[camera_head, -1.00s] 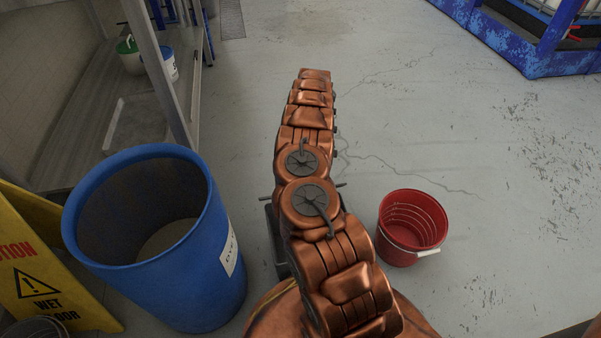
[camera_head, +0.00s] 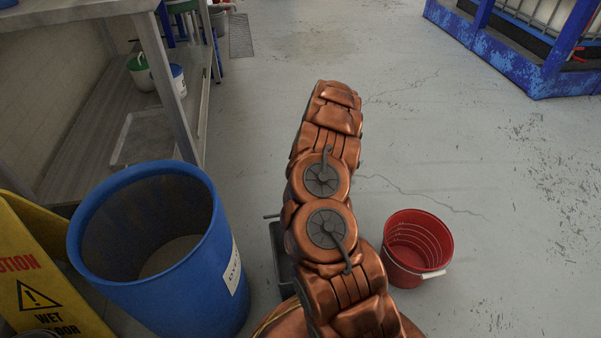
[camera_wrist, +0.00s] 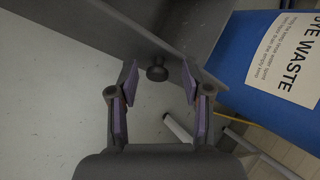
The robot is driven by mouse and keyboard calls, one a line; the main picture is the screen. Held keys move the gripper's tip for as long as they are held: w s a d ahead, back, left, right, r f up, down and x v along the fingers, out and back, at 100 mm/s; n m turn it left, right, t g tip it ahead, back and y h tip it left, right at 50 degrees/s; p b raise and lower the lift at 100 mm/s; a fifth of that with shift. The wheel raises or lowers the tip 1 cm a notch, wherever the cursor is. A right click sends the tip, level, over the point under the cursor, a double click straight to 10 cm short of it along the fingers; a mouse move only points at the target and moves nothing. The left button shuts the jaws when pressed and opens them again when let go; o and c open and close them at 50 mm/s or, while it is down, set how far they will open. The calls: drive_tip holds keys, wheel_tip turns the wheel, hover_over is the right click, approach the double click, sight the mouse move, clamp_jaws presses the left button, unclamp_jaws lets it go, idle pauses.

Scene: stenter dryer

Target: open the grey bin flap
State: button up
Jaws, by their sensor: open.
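In the wrist view a dark grey panel (camera_wrist: 105,35), apparently the bin flap, runs diagonally across the top. A dark round knob (camera_wrist: 157,73) stands out from its lower edge. My gripper (camera_wrist: 160,82) is open, with one purple-padded finger on each side of the knob. The knob is between the fingertips, and I see no finger touching it. In the head view part of a dark grey box (camera_head: 281,258), possibly the bin, shows beside my arm. My gripper is hidden there.
A blue dye waste drum (camera_head: 190,285) stands left of my arm, and its label (camera_wrist: 288,58) shows close by in the wrist view. A yellow wet-floor sign (camera_head: 40,285) is at far left. A red bucket (camera_head: 416,250) stands right.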

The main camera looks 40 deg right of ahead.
drive_tip(key=shift+s+a+f+t+h, duration=0.1)
drive_tip(key=shift+s+a+t+h, duration=0.15)
drive_tip(key=shift+s+t+h, duration=0.35)
drive_tip(key=shift+s+a+t+h, duration=0.2)
drive_tip(key=shift+s+t, duration=0.15)
drive_tip(key=shift+t, duration=0.55)
drive_tip(key=shift+s+a+f+n+t, duration=0.2)
drive_tip(key=shift+s+n+t, duration=0.1)
drive_tip(key=shift+t, duration=0.2)
drive_tip(key=s+a+r+h+p, duration=0.1)
drive_tip(key=s+a+r+p, duration=0.2)
drive_tip(key=r, duration=0.6)
drive_tip(key=s+a+r+t+p, duration=0.1)
drive_tip(key=s+a+r+p, duration=0.1)
drive_tip(key=r, duration=0.8)
drive_tip(key=s+a+r+h+p, duration=0.1)
drive_tip(key=s+a+r+p, duration=0.2)
drive_tip(key=r+p, duration=0.3)
drive_tip(key=shift+s+a+r+h+p, duration=0.3)
drive_tip(key=shift+a+r, duration=0.55)
drive_tip(key=shift+r, duration=1)
